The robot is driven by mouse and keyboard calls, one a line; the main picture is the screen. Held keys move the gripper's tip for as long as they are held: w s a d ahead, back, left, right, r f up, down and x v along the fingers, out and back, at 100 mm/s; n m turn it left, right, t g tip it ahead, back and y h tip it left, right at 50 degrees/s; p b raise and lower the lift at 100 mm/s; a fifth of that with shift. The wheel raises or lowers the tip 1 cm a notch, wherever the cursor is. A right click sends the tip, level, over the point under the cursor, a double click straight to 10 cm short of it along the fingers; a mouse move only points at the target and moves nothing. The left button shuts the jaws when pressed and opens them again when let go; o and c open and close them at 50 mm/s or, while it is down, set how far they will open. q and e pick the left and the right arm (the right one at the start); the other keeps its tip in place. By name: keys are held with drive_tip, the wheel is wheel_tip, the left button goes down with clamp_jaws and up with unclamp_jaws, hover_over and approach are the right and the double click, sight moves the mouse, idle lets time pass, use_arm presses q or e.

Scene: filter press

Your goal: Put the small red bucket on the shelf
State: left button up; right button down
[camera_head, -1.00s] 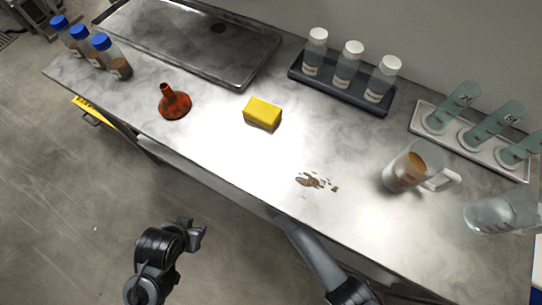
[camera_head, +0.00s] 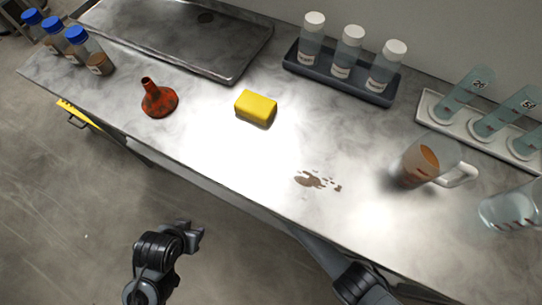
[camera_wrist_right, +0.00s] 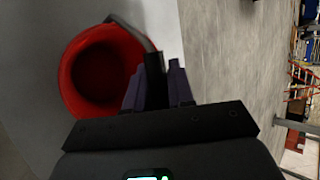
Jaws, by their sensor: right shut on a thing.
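The small red bucket (camera_wrist_right: 68,80) shows in the right wrist view, its round mouth facing the camera and its inside dark. Its grey handle (camera_wrist_right: 132,29) arcs over to the fingers. My right gripper (camera_wrist_right: 157,78) is shut on the handle at the bucket's side. In the head view my right arm reaches under the bench's front edge, so its gripper and the bucket are hidden there. My left arm's dark end (camera_head: 190,238) is over the floor in front of the bench, away from the bucket; its jaws are unclear. I cannot make out the shelf for certain.
A pale surface (camera_wrist_right: 165,22) lies beside the bucket, with open floor to its right. The metal bench (camera_head: 215,150) holds a yellow sponge (camera_head: 256,105), red funnel (camera_head: 158,99), brown spill (camera_head: 312,180), bottles and a jug (camera_head: 418,160). A yellow item (camera_head: 78,115) hangs at its left.

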drive_tip(key=shift+f, duration=0.4)
drive_tip(key=shift+f, duration=0.2)
drive_tip(key=c, duration=1)
unclamp_jaws()
drive_tip(key=shift+r, duration=0.15)
drive_tip(key=shift+s+r, duration=0.1)
drive_tip(key=shift+r, duration=0.05)
drive_tip(key=p+v, duration=0.6)
drive_tip(key=v, duration=0.5)
drive_tip(key=shift+s+d+r, duration=0.15)
drive_tip(key=shift+s+r, duration=0.05)
drive_tip(key=shift+s, duration=0.15)
